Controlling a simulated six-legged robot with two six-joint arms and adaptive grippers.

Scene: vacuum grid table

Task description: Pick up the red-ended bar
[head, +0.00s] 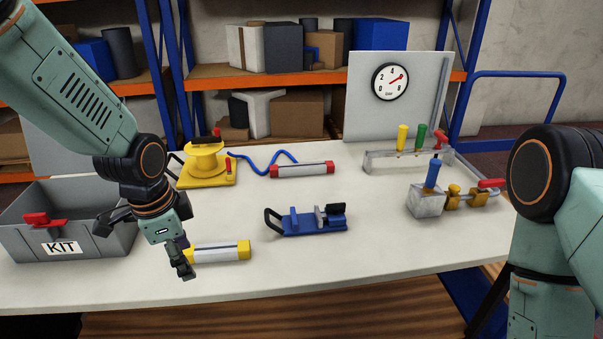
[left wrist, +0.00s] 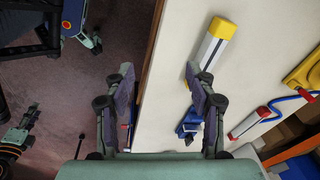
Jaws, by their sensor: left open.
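The red-ended bar (head: 302,170), pale grey with a red cap at each end, lies flat toward the back middle of the table. It also shows at the right of the left wrist view (left wrist: 250,122). A blue hose runs to its left end. My left gripper (head: 146,243) is open and empty, near the table's front left, well left of and nearer than the bar. Its two spread fingers also show in the left wrist view (left wrist: 160,74). My right arm shows at the right edge, but its gripper is out of the picture.
A yellow-ended bar (head: 220,251) lies just right of my left gripper. A blue clamp (head: 307,220) sits in front of the red-ended bar. A yellow reel (head: 205,166) and a grey KIT box (head: 110,245) stand left. A valve block (head: 426,202) and colored handles stand right.

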